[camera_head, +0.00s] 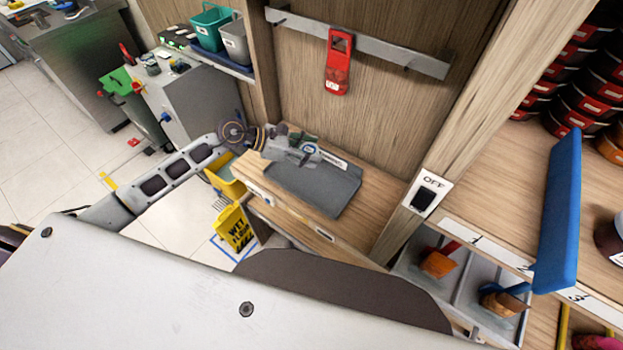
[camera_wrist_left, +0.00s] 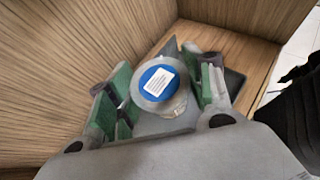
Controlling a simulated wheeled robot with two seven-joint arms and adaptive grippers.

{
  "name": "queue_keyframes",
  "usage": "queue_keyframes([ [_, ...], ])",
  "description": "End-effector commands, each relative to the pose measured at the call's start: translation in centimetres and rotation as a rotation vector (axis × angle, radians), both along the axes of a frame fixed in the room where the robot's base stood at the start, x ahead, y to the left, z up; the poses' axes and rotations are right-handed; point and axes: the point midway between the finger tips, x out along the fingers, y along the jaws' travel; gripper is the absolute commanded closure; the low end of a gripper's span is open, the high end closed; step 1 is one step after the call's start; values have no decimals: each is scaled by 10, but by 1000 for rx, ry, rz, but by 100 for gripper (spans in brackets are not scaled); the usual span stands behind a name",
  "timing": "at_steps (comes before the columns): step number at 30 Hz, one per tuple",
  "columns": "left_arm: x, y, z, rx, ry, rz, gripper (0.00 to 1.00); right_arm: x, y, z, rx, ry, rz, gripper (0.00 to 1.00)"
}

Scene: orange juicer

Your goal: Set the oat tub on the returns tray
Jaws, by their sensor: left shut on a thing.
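The oat tub (camera_wrist_left: 158,83) shows from above in the left wrist view, a pale round tub with a blue lid and a white label. My left gripper (camera_head: 305,151) is shut on it, with a green-padded finger on either side of the tub. The gripper (camera_wrist_left: 165,92) holds it over the dark grey tray (camera_head: 318,192), which lies flat on a wooden shelf. The tray (camera_wrist_left: 236,84) shows around and behind the tub in the wrist view. I cannot tell whether the tub's base touches the tray. In the head view the gripper mostly hides the tub. My right gripper is not in view.
Wooden walls (camera_head: 380,120) stand behind and beside the shelf (camera_head: 262,172). A red tool (camera_head: 339,62) hangs on a rail above. A switch marked OFF (camera_head: 428,194) is on the post to the right. A yellow wet-floor sign (camera_head: 234,229) stands below, left of the shelf.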

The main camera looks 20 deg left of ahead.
Motion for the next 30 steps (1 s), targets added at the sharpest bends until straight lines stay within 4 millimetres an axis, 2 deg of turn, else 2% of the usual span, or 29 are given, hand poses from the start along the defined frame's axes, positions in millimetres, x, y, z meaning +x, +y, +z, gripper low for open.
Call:
queue_keyframes([
  [8,0,-1,-12,-3,1,1,73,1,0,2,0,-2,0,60],
  [19,0,0,-57,-2,0,2,73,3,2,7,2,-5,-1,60],
  [30,0,0,-62,-1,-1,1,73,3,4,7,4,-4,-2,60],
])
